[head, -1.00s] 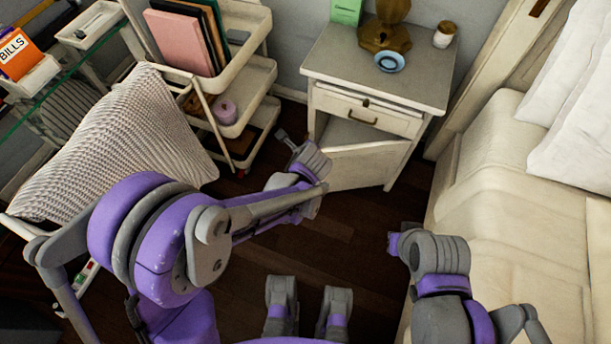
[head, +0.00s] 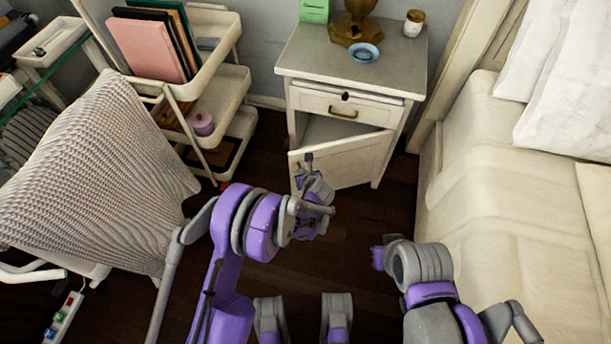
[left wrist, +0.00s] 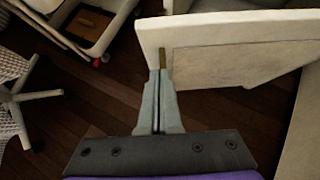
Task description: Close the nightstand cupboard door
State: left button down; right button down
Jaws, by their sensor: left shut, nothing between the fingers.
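The nightstand (head: 350,60) stands against the back wall. Its white cupboard door (head: 350,162) stands open below the drawer, swung out with its free edge to the left, and the dark inside shows above it. My left gripper (head: 309,160) is shut and empty at the door's free-edge side. In the left wrist view the shut fingers (left wrist: 158,75) overlap the left end of the door (left wrist: 230,50), near a small brass piece (left wrist: 162,57); I cannot tell whether they touch. My right arm shows at lower right, but its fingers do not show.
A white trolley (head: 225,95) stands left of the nightstand and a bed (head: 500,190) on the right. A chair with a knitted cover (head: 95,180) is at the left. A blue dish (head: 364,53) lies on the nightstand. Dark floor is free before the door.

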aim_at(297, 159)
pick_arm(q)
jog(key=w, duration=0.2)
jog(key=w+a+f, duration=0.1)
jog(key=shift+w, duration=0.95)
jog(key=shift+a, duration=0.15)
